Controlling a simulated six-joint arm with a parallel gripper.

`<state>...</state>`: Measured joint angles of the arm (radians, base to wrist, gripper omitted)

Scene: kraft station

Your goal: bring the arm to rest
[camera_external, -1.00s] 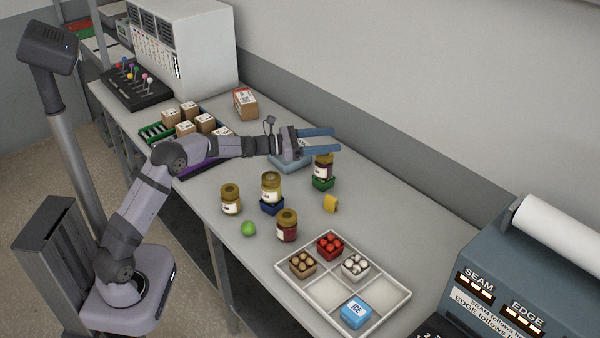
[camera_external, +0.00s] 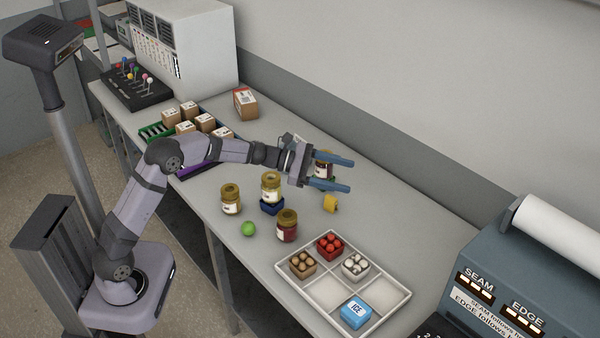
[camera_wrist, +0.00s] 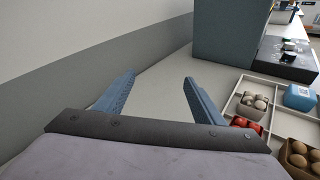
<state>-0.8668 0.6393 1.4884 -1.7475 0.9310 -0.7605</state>
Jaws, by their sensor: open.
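My gripper (camera_external: 333,173) is open over the middle of the bench, its two blue fingers spread apart and pointing right. In the external view a dark jar with a gold lid (camera_external: 323,163) shows between the fingers, partly hidden by them; I cannot tell whether it is touched. In the wrist view the gap between the fingers (camera_wrist: 160,95) shows only bare bench, with no object held.
Jars (camera_external: 231,199) and a green ball (camera_external: 249,228) stand in front of the gripper, a yellow piece (camera_external: 330,203) close by. A white divided tray (camera_external: 318,301) and the blue-grey seam machine (camera_external: 497,262) lie to the right. Boxes (camera_external: 245,103) stand behind.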

